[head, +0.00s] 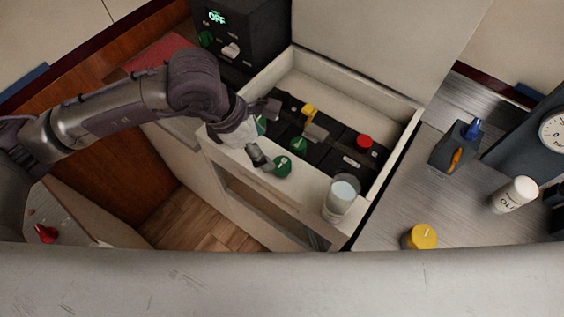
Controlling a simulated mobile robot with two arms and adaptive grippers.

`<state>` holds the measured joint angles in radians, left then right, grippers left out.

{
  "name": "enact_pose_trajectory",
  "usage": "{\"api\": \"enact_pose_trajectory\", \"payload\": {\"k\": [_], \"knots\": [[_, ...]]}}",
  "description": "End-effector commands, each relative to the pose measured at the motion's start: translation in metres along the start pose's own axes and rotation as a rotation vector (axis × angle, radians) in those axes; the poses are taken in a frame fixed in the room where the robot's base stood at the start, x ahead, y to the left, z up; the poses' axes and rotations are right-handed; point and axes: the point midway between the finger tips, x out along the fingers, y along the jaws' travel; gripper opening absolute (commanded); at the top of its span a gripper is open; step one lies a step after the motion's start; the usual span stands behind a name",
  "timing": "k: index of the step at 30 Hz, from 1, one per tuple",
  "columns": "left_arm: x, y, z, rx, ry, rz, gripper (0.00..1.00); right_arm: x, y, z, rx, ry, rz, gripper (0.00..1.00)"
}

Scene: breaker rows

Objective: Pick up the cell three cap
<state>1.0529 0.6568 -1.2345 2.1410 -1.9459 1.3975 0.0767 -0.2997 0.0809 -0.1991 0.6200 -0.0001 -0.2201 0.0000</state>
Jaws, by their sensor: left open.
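A black battery (335,148) sits in an open pale box (405,112). One green cap (298,145) is on its near side, and another green cap (261,125) is partly hidden by my gripper. A third green cap (283,165) is at the box's near ledge, just by a fingertip. I cannot tell which is the cell three cap, as no label is readable. My left gripper (268,136) is open over the battery's left end, its fingers spread around the partly hidden cap; contact is unclear. My right gripper is not in view.
A glass of pale liquid (341,196) stands at the box's near right corner. The battery has a yellow part (308,110) and a red cap (364,143).

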Motion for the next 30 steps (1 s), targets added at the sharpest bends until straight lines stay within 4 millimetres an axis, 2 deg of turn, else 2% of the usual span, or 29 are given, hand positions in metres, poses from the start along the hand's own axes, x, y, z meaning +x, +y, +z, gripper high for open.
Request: {"api": "enact_pose_trajectory", "payload": {"k": [6,11,14,18,21,25,30], "knots": [[0.037,-0.001,0.002,0.0,-0.001,-0.004,0.74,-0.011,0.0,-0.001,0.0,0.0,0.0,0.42],[0.048,-0.001,0.002,0.001,-0.002,-0.001,0.74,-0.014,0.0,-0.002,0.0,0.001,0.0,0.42],[0.056,-0.002,0.003,-0.001,-0.001,-0.005,0.74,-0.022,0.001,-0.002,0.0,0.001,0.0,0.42],[0.076,-0.002,0.007,0.0,-0.001,-0.006,0.74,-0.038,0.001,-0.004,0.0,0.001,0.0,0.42],[0.091,-0.001,0.005,-0.001,-0.001,-0.004,0.74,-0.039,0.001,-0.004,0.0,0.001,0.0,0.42],[0.1,-0.001,0.005,0.0,-0.003,-0.003,0.74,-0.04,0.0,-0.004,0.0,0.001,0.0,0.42],[0.101,-0.001,0.004,0.001,-0.003,-0.002,0.74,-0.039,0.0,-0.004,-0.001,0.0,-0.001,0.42]]}}
